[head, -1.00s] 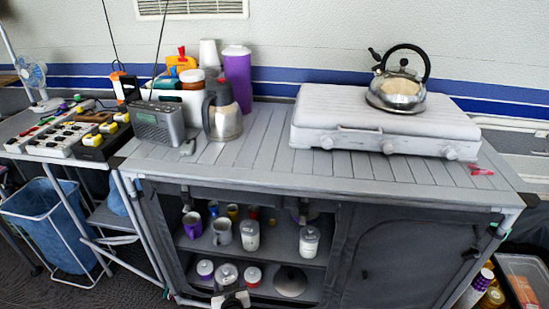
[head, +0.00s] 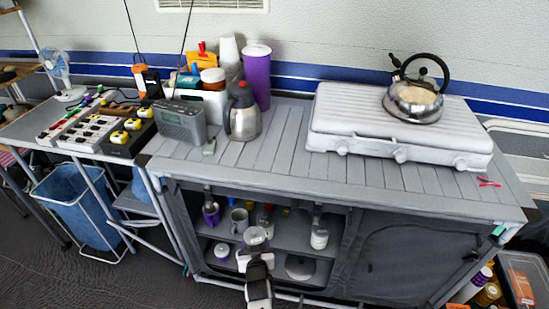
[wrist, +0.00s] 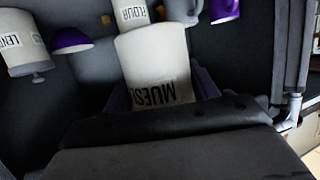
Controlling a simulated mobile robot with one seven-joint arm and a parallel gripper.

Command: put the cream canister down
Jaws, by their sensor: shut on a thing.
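The cream canister (head: 256,237), with a grey lid, is held upright in front of the open cupboard in the head view. In the wrist view the canister (wrist: 152,72) fills the middle, and its label, partly readable as "MUES", appears upside down. My gripper (head: 256,252) is shut on it, with dark fingers on both sides in the wrist view (wrist: 163,95). The head view does not show clearly whether the canister is over a shelf or in front of it. Its far side is hidden.
A "FLOUR" canister (wrist: 131,12) shows close to the held one in the wrist view. The grey countertop (head: 270,150) is above.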

